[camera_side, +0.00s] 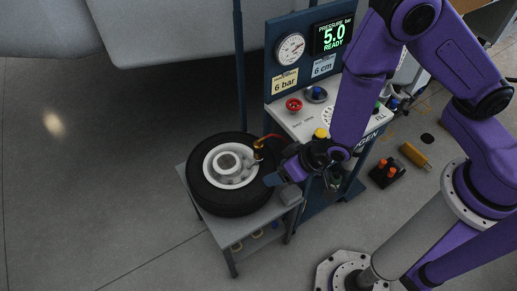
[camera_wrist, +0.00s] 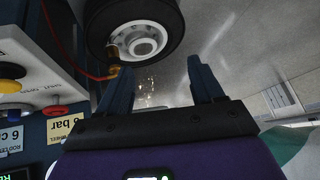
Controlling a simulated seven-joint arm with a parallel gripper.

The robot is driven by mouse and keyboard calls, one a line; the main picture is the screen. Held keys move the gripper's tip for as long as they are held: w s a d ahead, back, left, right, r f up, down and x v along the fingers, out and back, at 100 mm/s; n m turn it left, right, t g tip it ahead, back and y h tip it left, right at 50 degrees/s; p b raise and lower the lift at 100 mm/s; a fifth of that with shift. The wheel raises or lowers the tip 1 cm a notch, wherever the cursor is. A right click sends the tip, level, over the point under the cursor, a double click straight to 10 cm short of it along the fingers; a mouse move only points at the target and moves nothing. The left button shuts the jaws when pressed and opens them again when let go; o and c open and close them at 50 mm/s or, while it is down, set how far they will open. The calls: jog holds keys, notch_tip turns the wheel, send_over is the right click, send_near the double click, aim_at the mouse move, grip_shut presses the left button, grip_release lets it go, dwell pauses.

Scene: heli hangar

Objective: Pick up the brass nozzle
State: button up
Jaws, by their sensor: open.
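The brass nozzle (camera_side: 258,147) is at the upper right of the wheel (camera_side: 210,196), at the end of a red hose (camera_side: 273,137). My gripper (camera_side: 280,181) is over the right side of the tyre, below the nozzle in the side view. In the wrist view my gripper (camera_wrist: 160,66) has its two fingers spread with nothing between them. I cannot tell whether the left finger touches the nozzle.
The wheel lies flat on a small grey stand (camera_side: 222,234). A cart (camera_side: 318,112) with knobs, a gauge and a display reading 5.0 READY stands behind my gripper. A black box with orange knobs (camera_side: 387,172) is on the floor at right. The floor at left is clear.

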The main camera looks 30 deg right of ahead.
jog(key=w+d+f+m+t+h, duration=0.1)
jog(key=w+d+f+t, duration=0.2)
jog(key=f, duration=0.2)
jog(key=t, duration=0.4)
send_near(260, 145)
jog(key=x, duration=0.7)
jog(key=shift+w+a, duration=0.15)
jog(key=shift+w, duration=0.05)
jog(key=shift+d+x, duration=0.15)
jog(key=shift+x, duration=1.2)
jog(key=shift+d+x, duration=0.1)
jog(key=shift+x, duration=1.3)
jog(key=shift+h, duration=0.3)
jog(key=c, duration=1.2)
